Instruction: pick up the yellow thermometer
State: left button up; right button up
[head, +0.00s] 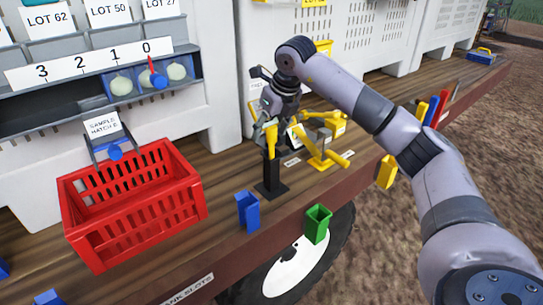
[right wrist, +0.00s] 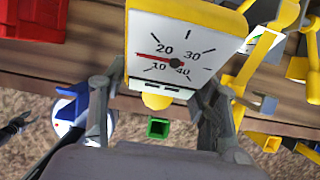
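The yellow thermometer, with a white dial face (right wrist: 165,55), is large in the right wrist view, at the top middle. Its dial is numbered 10 to 40 and has a red needle. In the head view a yellow upright piece (head: 270,140) stands over a black stand (head: 271,178) on the wooden deck, under my right gripper (head: 264,118). In the right wrist view my right gripper (right wrist: 160,95) has its fingers spread, one on each side of the thermometer's lower end. Whether they touch it is hard to tell. My left gripper is not seen.
A red crate (head: 135,200) stands at the left. Yellow and grey equipment (head: 322,150) stands close right of the stand. Blue (head: 248,210) and green (head: 317,222) bins hang at the deck's front edge. A white panel wall rises behind.

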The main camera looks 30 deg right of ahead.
jog(key=c, duration=1.1)
jog(key=shift+r, duration=0.1)
